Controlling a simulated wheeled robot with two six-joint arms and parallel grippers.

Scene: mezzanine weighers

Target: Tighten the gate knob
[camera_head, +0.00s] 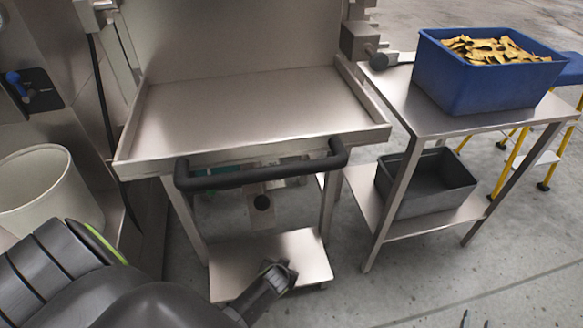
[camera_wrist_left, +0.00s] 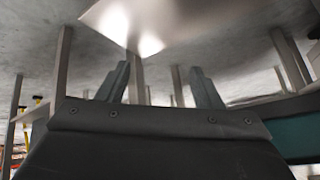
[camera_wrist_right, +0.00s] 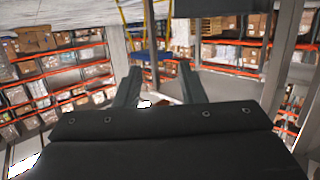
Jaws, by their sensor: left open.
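Several knobs show in the head view, and I cannot tell for sure which is the gate knob. A dark round knob (camera_head: 374,59) sits on a metal block at the steel tray's right back corner. My left gripper (camera_wrist_left: 160,88) is open and empty in the left wrist view, near table legs and a bright metal panel.
The steel tray table (camera_head: 250,98) has a black bar handle (camera_head: 262,177) in front. A side table (camera_head: 425,118) carries a blue bin (camera_head: 485,85) of yellow pieces, with a grey bin (camera_head: 425,183) below. A white drum (camera_head: 45,190) stands left. Floor at front right is clear.

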